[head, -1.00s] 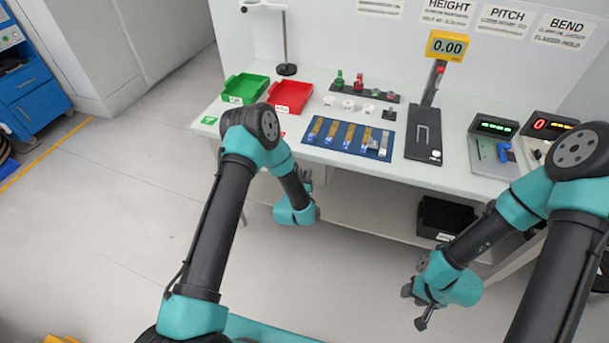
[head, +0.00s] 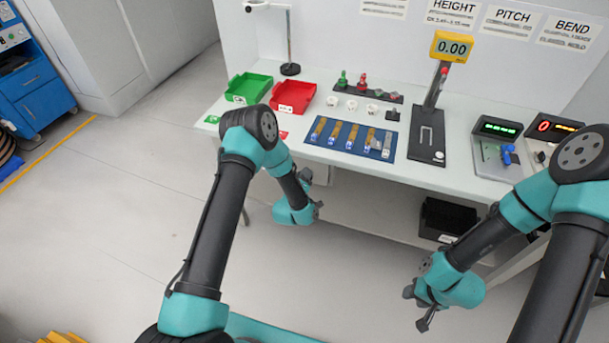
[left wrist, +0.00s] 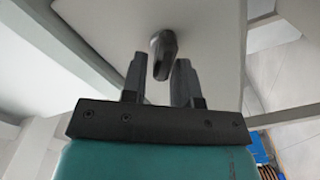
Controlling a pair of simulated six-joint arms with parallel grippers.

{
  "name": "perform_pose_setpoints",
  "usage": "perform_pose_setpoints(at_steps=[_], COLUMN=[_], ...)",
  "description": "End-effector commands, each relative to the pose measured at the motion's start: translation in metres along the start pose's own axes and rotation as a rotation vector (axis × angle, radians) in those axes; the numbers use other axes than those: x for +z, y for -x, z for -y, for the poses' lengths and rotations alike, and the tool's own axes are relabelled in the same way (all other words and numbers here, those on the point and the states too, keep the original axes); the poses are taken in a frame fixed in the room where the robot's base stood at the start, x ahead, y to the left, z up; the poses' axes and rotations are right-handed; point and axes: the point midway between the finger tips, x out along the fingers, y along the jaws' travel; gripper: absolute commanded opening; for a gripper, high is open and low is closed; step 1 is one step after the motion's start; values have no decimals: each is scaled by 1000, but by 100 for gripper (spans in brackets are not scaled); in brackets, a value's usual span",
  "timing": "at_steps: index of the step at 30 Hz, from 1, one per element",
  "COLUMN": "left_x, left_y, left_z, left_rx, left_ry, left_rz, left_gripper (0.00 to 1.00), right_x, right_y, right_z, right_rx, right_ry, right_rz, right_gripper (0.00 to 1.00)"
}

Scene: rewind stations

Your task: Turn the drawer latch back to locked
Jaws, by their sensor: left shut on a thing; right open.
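In the left wrist view a dark, rounded latch handle (left wrist: 163,48) stands out from a pale grey drawer front (left wrist: 205,28). My left gripper (left wrist: 160,68) has one finger on each side of the handle and is shut on it. The handle's long side runs roughly up and down in that view. In the head view my left gripper (head: 304,178) is just under the table's front edge, and the latch is hidden there by my arm. My right gripper (head: 418,306) is open and empty, low in front of the table.
The white table (head: 240,122) holds a green bin (head: 248,88), a red bin (head: 293,96), a blue mat (head: 350,139) with several strips and a gauge stand (head: 428,142). A black bin (head: 446,217) sits below.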

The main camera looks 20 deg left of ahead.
Motion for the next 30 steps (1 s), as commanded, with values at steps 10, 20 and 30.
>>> perform_pose_setpoints(at_steps=[10, 20, 30], left_x=[2, 3, 4], left_y=[0, 0, 0], left_z=[6, 10, 11], left_rx=[-2, -2, -1], left_ry=[325, 564, 654], left_rz=[2, 1, 1], left_gripper=[4, 4, 4], right_x=[0, 0, 0], right_y=[0, 0, 0], right_z=[0, 0, 0], right_rx=[0, 0, 0], right_ry=[0, 0, 0], right_rz=[0, 0, 0], right_gripper=[43, 43, 43])
